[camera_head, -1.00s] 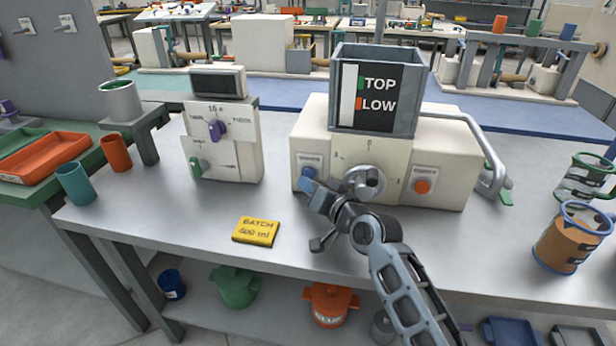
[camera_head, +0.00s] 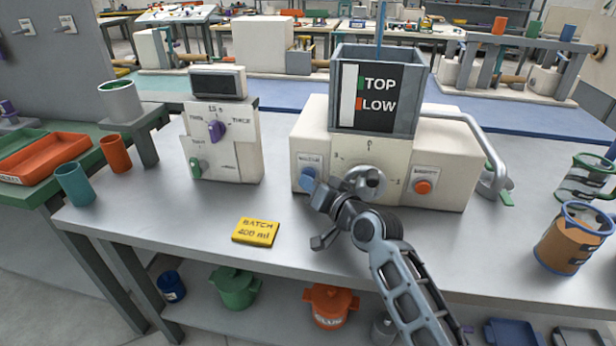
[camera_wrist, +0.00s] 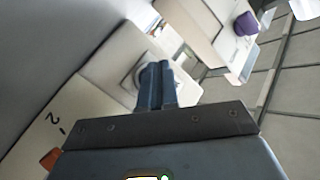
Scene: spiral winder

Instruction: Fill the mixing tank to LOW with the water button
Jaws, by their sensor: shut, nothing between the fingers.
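The mixing tank (camera_head: 340,62) is a grey open-topped box on a cream machine (camera_head: 450,160). Its black front panel reads TOP with a green mark and LOW with an orange mark, beside a pale gauge strip (camera_head: 347,95). I cannot make out a fill level on the strip. The blue water button (camera_head: 308,178) is on the machine's left front. My gripper (camera_head: 318,195) is shut and empty, its tips just in front of and below the button; I cannot tell whether they touch it. In the wrist view the shut fingers (camera_wrist: 156,85) point at a round pale fitting.
A grey dial (camera_head: 366,182) and an orange button (camera_head: 423,187) are to the right of my gripper. A bent pipe handle (camera_head: 480,150) stands at the machine's right. A yellow batch card (camera_head: 256,232) lies on the bench at the left front, with clear bench around it.

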